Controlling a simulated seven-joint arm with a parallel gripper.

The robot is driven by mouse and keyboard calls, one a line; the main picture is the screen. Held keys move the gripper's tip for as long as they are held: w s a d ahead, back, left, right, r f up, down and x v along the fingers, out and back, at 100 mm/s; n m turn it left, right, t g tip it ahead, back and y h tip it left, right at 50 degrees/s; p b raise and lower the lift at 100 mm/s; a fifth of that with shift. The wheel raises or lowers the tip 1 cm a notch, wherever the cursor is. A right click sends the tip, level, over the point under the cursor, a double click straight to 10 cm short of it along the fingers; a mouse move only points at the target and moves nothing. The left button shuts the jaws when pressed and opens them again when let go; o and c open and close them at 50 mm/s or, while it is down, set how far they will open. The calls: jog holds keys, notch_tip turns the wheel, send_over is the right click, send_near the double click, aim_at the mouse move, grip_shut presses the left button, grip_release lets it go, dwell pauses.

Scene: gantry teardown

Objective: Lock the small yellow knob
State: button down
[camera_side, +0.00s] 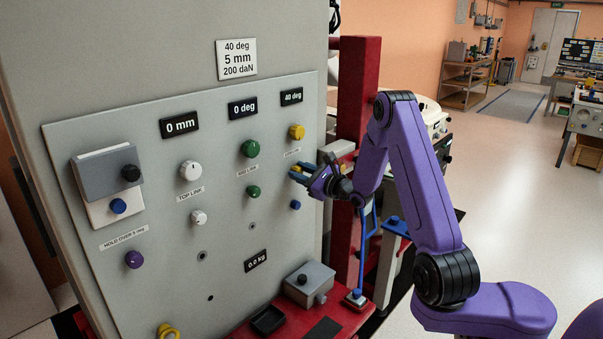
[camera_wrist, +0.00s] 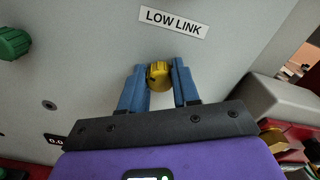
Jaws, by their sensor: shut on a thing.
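The small yellow knob (camera_wrist: 158,75) is on the grey panel just below the LOW LINK label (camera_wrist: 174,22) in the wrist view. My gripper (camera_wrist: 159,82) has its two blue fingers on either side of the knob, shut on it. In the side view my gripper (camera_side: 297,173) reaches the panel from the right, and the small knob is mostly hidden between the fingers. The larger yellow knob (camera_side: 297,132) sits above it, under a display reading 40 deg (camera_side: 291,96).
Green knobs (camera_side: 250,148) and white knobs (camera_side: 190,170) stand to the left on the panel. A small blue knob (camera_side: 295,205) is just below my gripper. A red post (camera_side: 358,120) rises right of the panel. A grey box (camera_side: 309,283) stands on the red ledge below.

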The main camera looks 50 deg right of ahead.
jog(key=n, duration=0.3)
jog(key=shift+f+n, duration=0.1)
jog(key=shift+n, duration=0.4)
jog(key=c, duration=0.8)
grip_release()
jog(key=shift+s, duration=0.15)
jog(key=s, duration=1.7)
jog(key=shift+s, duration=0.1)
